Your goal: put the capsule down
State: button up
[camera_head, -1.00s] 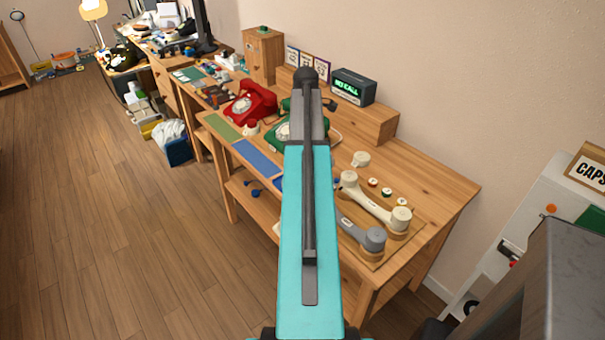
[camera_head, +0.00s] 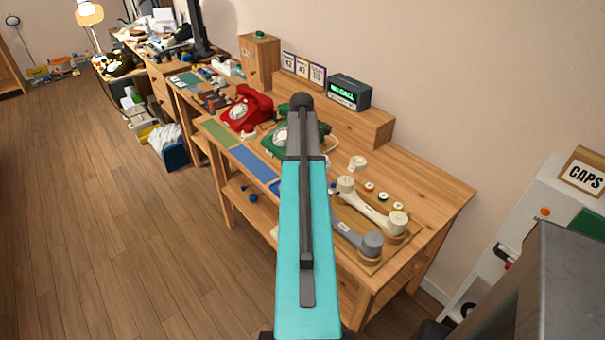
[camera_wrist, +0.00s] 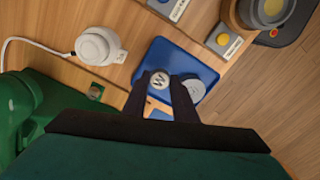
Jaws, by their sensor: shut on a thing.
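A small round pale capsule (camera_wrist: 159,79) with a dark letter M on its face sits between the fingertips of my gripper (camera_wrist: 162,80) in the wrist view. The two dark fingers are shut on it. It is over a blue tray (camera_wrist: 180,50); I cannot tell if it touches the tray. A grey round capsule (camera_wrist: 194,90) lies at the tray's right side, just beside my right finger. In the head view my arm hides the gripper and the held capsule.
A green phone (camera_head: 275,140) stands beside my arm, and a red phone (camera_head: 246,108) is farther left. A cream handset (camera_head: 371,207) and a grey handset (camera_head: 355,237) lie at the right. A white round part (camera_wrist: 97,46) with a cord is near the tray.

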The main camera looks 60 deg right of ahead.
jog(key=shift+f+p, duration=0.3)
jog(key=shift+f, duration=1.25)
jog(key=shift+f, duration=0.2)
jog(key=o, duration=0.8)
jog(key=shift+r, duration=0.1)
jog(key=shift+d, duration=0.1)
jog(key=shift+r, duration=0.35)
jog(key=shift+r+b, duration=1.2)
jog(key=shift+r, duration=4.55)
